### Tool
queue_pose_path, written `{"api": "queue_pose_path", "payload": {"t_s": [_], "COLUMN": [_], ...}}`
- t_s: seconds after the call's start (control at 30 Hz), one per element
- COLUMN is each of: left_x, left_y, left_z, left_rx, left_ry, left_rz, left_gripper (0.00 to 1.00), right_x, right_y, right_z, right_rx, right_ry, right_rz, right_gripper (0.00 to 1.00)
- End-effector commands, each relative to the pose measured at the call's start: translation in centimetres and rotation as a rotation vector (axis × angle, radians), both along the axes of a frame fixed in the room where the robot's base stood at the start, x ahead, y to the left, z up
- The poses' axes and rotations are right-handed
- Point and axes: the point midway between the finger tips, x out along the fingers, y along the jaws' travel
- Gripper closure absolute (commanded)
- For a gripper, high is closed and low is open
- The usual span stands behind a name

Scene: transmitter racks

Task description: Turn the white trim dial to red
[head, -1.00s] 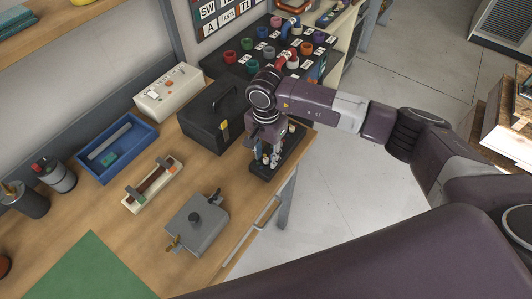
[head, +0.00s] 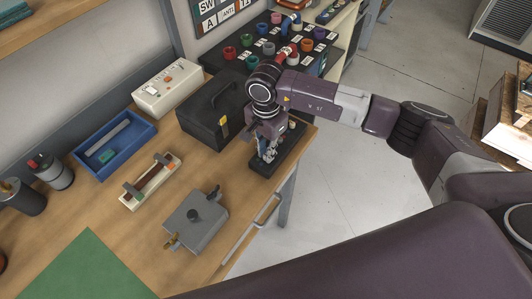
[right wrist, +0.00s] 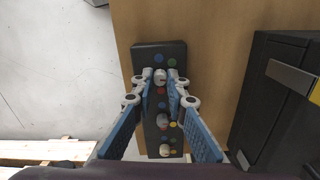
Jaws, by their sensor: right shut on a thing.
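A black panel (right wrist: 147,138) with several dials in a row lies on the workbench. In the head view the panel (head: 289,158) is at the bench's right end, partly hidden by my right arm. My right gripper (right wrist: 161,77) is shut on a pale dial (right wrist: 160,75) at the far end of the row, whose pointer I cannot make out. Coloured dots, blue, green, yellow and red, lie around the dials. A whitish dial (right wrist: 162,120) and a beige dial (right wrist: 166,150) stand free nearer the camera. In the head view my right gripper (head: 267,154) points down. My left gripper is not in view.
A black case (head: 208,122) stands close left of the panel. A grey box (head: 196,222), a blue tray (head: 115,140) and a white instrument box (head: 166,85) are on the bench. A rack of coloured rings (head: 247,61) is behind. Open floor lies to the right.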

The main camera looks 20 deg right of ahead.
Motion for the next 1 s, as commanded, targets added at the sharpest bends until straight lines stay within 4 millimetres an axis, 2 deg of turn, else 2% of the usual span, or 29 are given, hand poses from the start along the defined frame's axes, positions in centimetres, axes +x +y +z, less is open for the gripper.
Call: {"api": "queue_pose_path", "payload": {"t_s": [0.03,0.4,1.0], "left_x": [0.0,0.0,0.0], "left_y": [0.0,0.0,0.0], "left_z": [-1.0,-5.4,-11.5], "left_rx": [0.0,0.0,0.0], "left_ry": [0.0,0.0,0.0], "left_rz": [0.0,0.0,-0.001], "left_gripper": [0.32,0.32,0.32], "right_x": [0.1,0.2,0.1], "right_y": [0.0,0.0,0.0], "right_z": [-0.4,-0.5,-0.4], "right_rx": [0.001,0.001,0.003], "right_ry": [-0.003,-0.005,-0.004], "right_rz": [-0.03,-0.364,-0.933], "right_gripper": [1.0,1.0,1.0]}}
